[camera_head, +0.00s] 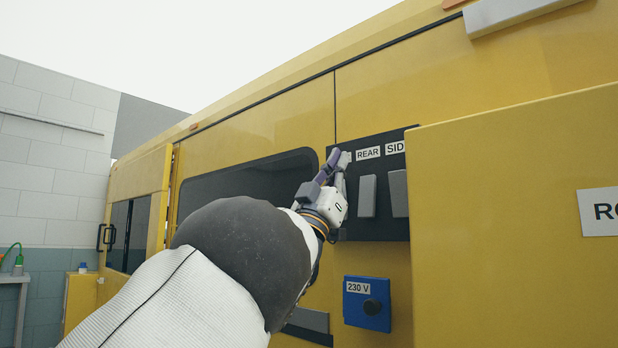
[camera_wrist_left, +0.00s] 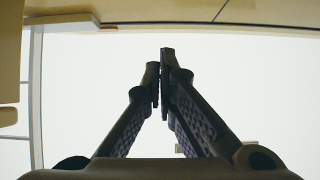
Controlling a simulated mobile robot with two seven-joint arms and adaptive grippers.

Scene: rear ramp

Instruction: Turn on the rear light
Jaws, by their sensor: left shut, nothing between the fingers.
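A black switch panel (camera_head: 385,225) is on the yellow vehicle's side, with labels "REAR" (camera_head: 368,153) and "SID", the latter cut off by a yellow panel. A grey rocker switch (camera_head: 367,196) sits below the "REAR" label, and another grey switch (camera_head: 398,193) sits to its right. My left gripper (camera_head: 338,158) is shut and empty, at the panel's left edge, left of the "REAR" label. It hides the panel's left part and most of another label. In the left wrist view the closed fingertips (camera_wrist_left: 163,62) point at bright white. I cannot tell whether the gripper touches the panel. My right gripper is not in view.
A blue "230 V" box (camera_head: 367,303) is mounted below the panel. A yellow door or panel (camera_head: 520,220) juts out at the right. A dark window (camera_head: 240,190) is left of the switch panel, behind my arm.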

